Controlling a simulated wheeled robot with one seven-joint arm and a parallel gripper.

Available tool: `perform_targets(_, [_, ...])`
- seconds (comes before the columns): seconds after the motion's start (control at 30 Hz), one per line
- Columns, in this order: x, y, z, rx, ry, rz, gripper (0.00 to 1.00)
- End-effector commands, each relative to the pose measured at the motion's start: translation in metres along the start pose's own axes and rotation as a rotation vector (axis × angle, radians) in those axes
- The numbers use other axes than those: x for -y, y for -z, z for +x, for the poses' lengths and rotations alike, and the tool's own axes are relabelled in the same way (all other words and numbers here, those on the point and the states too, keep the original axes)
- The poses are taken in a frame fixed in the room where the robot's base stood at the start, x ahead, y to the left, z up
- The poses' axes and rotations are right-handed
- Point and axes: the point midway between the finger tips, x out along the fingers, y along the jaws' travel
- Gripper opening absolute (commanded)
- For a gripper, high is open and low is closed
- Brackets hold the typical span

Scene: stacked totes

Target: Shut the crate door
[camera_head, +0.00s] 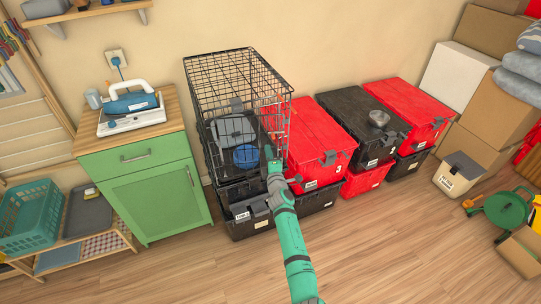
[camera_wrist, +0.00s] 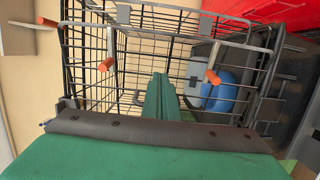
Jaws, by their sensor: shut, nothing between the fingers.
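The black wire crate (camera_head: 237,75) stands on the dark totes beside the green cabinet. In the wrist view its wire bars (camera_wrist: 88,75) fill much of the picture, along with several orange-tipped latch handles (camera_wrist: 105,65). The door's wire panel is hard to separate from the other bars, and I cannot tell its exact angle. My gripper (camera_head: 270,158) is at the lower right of the crate's front in the head view. Its green fingers (camera_wrist: 162,95) are shut and empty, pointing toward the wires. Contact with the door cannot be told.
A blue bowl (camera_head: 246,156) and a grey item (camera_head: 233,130) show inside the crate. Red totes (camera_head: 315,140) and a black tote (camera_head: 350,110) with a metal bowl (camera_head: 379,118) stand close on the right. The green cabinet (camera_head: 150,190) is left. The floor in front is clear.

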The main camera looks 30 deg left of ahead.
Motion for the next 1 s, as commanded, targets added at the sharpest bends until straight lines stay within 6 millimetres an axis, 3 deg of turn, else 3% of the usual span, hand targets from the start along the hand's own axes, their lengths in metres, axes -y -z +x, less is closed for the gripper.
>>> perform_targets(0.5, [-0.001,-0.004,0.020,-0.099,0.002,-0.002,0.00])
perform_targets(1.0, [-0.001,-0.006,0.026,-0.134,0.002,0.000,0.00])
